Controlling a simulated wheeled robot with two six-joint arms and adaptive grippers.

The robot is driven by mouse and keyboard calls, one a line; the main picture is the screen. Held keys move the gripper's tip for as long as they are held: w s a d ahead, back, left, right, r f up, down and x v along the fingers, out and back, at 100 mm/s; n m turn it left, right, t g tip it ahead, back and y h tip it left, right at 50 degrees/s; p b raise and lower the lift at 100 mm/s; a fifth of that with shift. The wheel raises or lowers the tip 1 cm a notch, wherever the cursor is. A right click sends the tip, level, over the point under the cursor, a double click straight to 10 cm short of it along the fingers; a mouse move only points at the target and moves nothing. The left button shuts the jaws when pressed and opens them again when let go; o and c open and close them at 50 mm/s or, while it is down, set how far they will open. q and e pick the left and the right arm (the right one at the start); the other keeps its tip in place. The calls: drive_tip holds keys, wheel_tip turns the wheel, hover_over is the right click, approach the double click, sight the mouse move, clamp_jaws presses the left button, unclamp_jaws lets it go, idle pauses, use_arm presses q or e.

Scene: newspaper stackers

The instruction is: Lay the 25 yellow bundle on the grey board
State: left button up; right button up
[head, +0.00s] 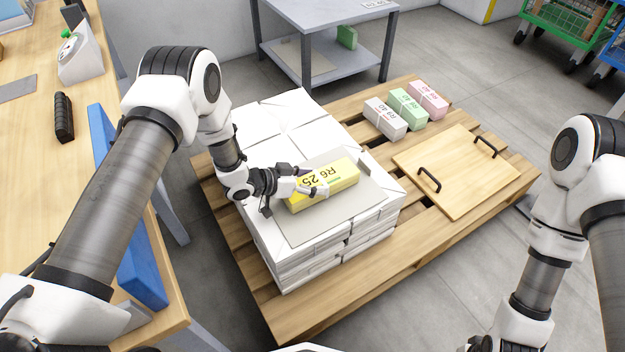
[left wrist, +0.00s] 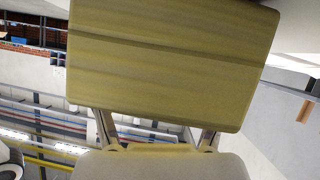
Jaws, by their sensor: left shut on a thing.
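The yellow bundle (head: 340,178) marked R6 25 is over the grey board (head: 312,230) on top of the white paper stack. I cannot tell whether it touches the board or is held just above it. My left gripper (head: 312,184) is shut on the bundle from its left side. In the left wrist view the bundle (left wrist: 170,60) fills the upper middle, in front of the fingers (left wrist: 158,135). My right arm shows at the right of the head view, but its gripper is out of sight.
The white stack (head: 270,125) stands on a wooden pallet (head: 440,235). White (head: 385,118), green (head: 408,108) and pink (head: 428,98) bundles lie at its back. A wooden board with black handles (head: 455,170) lies right of the stack. A workbench (head: 45,160) is at left.

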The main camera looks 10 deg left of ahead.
use_arm(q)
drive_tip(key=shift+f, duration=0.15)
drive_tip(key=o, duration=1.8)
drive_tip(key=shift+a, duration=0.1)
drive_tip(key=v, duration=1.2)
